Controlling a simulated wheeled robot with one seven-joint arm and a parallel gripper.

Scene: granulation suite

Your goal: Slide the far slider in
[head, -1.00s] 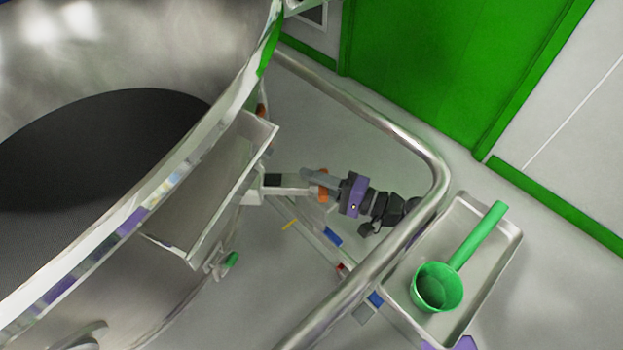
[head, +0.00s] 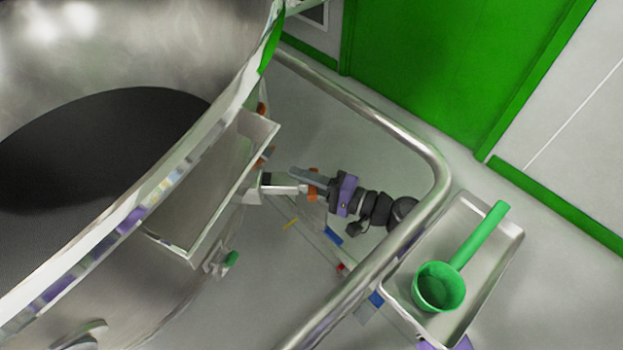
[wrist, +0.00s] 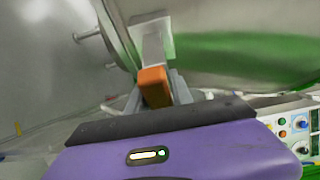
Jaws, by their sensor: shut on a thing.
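The slider (head: 285,189) is a pale metal bar with an orange end, sticking out from the side of the large steel vessel, below the shelf-like tray. My gripper (head: 311,186) is shut on its orange end, coming from the right under the rail. In the wrist view the bar (wrist: 153,50) runs from a plate on the vessel wall to the orange block (wrist: 154,86), which sits between the fingers of my gripper (wrist: 160,92). The fingers partly hide the block. A short length of bar shows between the fingers and the vessel.
A bent steel rail (head: 405,135) passes around my arm. A tray (head: 507,260) with a green scoop (head: 438,287) is at the right. A green-tipped fitting (head: 231,259) is on the vessel's near side. A control panel (wrist: 292,128) shows at the wrist view's right.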

